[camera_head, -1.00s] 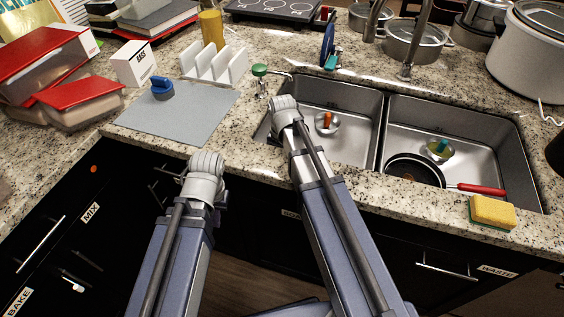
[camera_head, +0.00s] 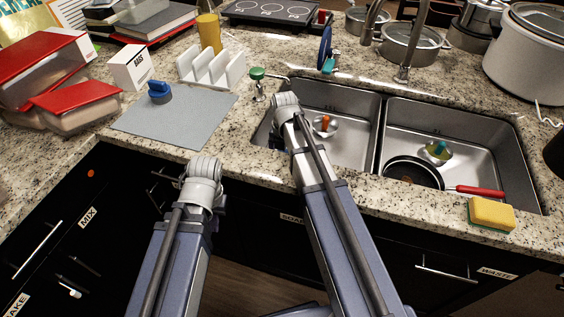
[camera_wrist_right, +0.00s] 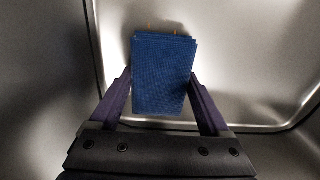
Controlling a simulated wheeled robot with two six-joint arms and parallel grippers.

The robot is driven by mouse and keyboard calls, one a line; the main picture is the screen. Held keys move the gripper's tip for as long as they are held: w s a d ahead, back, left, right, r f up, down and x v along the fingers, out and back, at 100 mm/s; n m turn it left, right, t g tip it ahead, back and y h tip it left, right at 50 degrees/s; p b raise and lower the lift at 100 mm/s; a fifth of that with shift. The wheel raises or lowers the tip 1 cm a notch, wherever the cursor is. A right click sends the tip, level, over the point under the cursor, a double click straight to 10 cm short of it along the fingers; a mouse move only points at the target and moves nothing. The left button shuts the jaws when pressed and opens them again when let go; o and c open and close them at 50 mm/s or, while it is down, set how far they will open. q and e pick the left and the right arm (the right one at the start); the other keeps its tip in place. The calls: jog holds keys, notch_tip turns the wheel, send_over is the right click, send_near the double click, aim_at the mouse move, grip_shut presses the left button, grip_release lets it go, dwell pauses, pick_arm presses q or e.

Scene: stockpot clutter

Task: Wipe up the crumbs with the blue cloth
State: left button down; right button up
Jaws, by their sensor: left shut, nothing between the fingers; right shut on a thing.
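The blue cloth (camera_wrist_right: 164,75) is a folded pad in the right wrist view. My right gripper (camera_wrist_right: 164,98) is shut on it, one finger along each side. Bare steel lies behind the cloth. A few tiny yellowish specks, possibly crumbs (camera_wrist_right: 174,31), show just past its far edge. In the head view my right arm reaches over the left sink basin (camera_head: 350,105), and its gripper and the cloth are hidden there. My left gripper (camera_head: 157,190) is small and dark in front of the black cabinets, apart from the counter things, and looks shut and empty.
The left basin holds a strainer with an orange knob (camera_head: 325,124). The right basin holds a pan with a red handle (camera_head: 478,190). A yellow sponge (camera_head: 491,213) sits on the front edge. A grey mat (camera_head: 190,115) with a blue-handled object (camera_head: 160,92) lies left.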

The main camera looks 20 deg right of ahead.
jog(key=shift+w+d+f, duration=0.1)
jog(key=shift+w+d, duration=0.3)
jog(key=shift+w, duration=0.2)
jog(key=shift+w+d+f, duration=0.1)
jog(key=shift+w+d, duration=0.25)
jog(key=shift+w, duration=0.25)
jog(key=shift+w+d, duration=0.2)
jog(key=shift+w+r, duration=0.1)
jog(key=shift+w, duration=0.05)
jog(key=shift+w+d, duration=0.85)
jog(key=shift+w, duration=0.3)
jog(key=shift+s, duration=0.1)
jog(key=shift+s+a, duration=0.55)
jog(key=shift+s, duration=0.2)
jog(key=shift+s+a, duration=0.5)
jog(key=shift+s, duration=0.25)
